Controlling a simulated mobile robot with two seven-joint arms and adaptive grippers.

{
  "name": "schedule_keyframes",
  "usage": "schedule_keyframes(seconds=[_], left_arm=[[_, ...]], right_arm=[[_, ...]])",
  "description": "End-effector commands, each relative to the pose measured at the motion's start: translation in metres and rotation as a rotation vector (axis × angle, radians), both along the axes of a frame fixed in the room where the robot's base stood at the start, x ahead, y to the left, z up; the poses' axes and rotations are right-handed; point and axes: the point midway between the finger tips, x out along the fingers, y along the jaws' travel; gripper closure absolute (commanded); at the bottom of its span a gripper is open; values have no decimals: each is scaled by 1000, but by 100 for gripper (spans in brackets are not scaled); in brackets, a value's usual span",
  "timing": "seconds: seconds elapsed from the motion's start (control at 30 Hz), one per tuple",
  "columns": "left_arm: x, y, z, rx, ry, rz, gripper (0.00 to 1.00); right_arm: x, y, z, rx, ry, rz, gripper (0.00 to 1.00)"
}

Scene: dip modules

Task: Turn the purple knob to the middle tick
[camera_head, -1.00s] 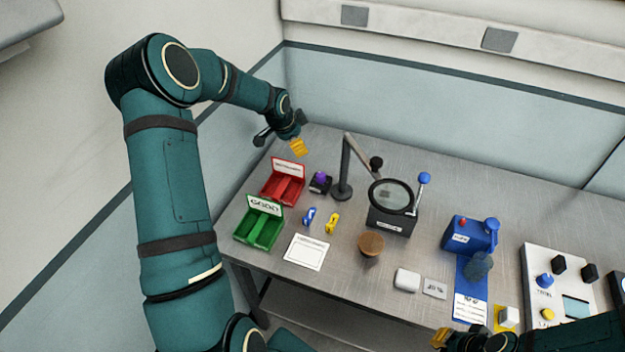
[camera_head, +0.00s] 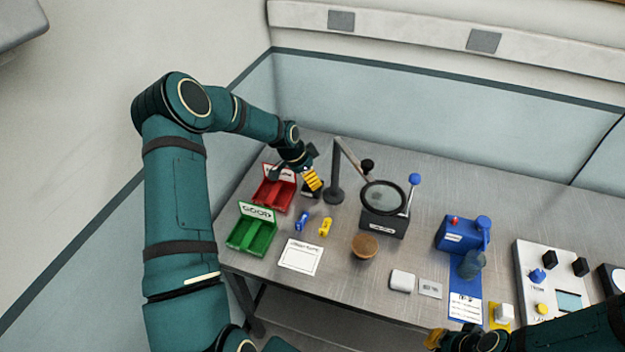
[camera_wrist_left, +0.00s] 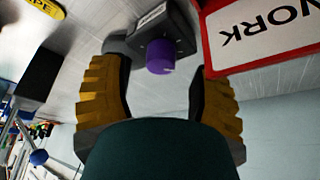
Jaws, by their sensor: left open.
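The purple knob (camera_wrist_left: 160,56) shows in the left wrist view, on the face of a small dark box (camera_wrist_left: 158,22). My left gripper (camera_wrist_left: 160,80) is open, with its yellow-padded fingers on either side of the knob in that view. I cannot tell whether either finger touches it. In the head view my left gripper (camera_head: 313,180) is over the box's place beside the red bin, and it hides the knob there. The tick marks cannot be made out. My right gripper (camera_head: 437,338) is at the bottom edge of the head view, and its jaws are not clear.
The red bin (camera_head: 272,191) stands close to the left of the left gripper, its sign (camera_wrist_left: 265,30) near a finger. A magnifier stand (camera_head: 335,180) is close on the right. The green bin (camera_head: 251,235) and blue and yellow clips (camera_head: 325,227) lie nearer the front.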

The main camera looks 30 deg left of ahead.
Motion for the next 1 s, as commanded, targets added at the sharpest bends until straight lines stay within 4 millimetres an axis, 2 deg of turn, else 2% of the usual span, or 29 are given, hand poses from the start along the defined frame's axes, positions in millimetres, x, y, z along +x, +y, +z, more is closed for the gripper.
schedule_keyframes(seconds=[0.2, 0.57, 0.6, 0.77, 1.0], left_arm=[[8, -4, -21, 1, -1, 0, 38], [9, -5, -25, 1, -1, 0, 38], [9, -5, -25, 1, -1, 0, 43], [9, -5, -25, 1, -1, 0, 100], [9, -6, -25, 0, 0, -1, 100]], right_arm=[[0, 0, 1, 0, 0, 0, 100], [0, 0, 1, 0, 0, 0, 100], [0, 0, 1, 0, 0, 0, 100], [0, 0, 1, 0, 0, 0, 100], [0, 0, 1, 0, 0, 0, 100]])
